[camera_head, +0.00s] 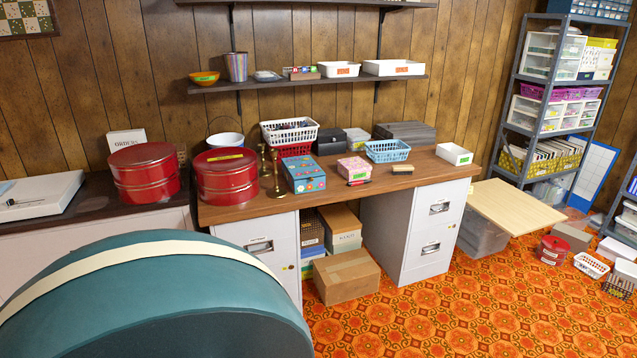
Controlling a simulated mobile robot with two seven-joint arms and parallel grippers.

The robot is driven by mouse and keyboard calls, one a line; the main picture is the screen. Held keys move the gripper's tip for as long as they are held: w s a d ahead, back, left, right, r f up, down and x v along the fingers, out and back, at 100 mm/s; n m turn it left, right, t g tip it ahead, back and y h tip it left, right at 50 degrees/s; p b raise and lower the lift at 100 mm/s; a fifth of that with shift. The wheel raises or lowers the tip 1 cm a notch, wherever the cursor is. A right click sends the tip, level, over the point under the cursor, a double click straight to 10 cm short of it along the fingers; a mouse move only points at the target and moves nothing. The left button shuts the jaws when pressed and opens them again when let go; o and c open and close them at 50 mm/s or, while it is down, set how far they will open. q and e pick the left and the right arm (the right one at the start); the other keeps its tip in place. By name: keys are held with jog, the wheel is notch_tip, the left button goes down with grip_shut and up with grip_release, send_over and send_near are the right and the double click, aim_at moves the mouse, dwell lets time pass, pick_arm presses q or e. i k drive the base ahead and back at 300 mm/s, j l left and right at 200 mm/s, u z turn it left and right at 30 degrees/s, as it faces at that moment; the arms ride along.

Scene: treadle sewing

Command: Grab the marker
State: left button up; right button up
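A small thin dark-and-red stick that looks like the marker (359,182) lies on the wooden desk top (330,190), near its front edge. It is just in front of a small pink patterned box (354,168). It is too small to make out in detail. Neither of my grippers shows in the head view, so nothing is seen near the marker.
A large rounded teal form with a cream band (150,290) fills the lower left foreground. A blue patterned box (303,174) stands left of the marker, and a small tan-and-dark block (403,169) lies to its right. Orange patterned carpet (430,315) is open in front.

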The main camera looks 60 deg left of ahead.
aim_at(356, 183)
jog(key=j+u, duration=0.1)
jog(key=u, duration=0.3)
jog(key=i+u, duration=0.1)
jog(key=u, duration=0.25)
jog(key=j+u, duration=0.1)
jog(key=u, duration=0.3)
jog(key=i+u, duration=0.1)
jog(key=u, duration=0.3)
jog(key=i+j, duration=0.1)
jog(key=i, duration=1)
jog(key=i+j+z, duration=0.1)
jog(key=i+j, duration=0.8)
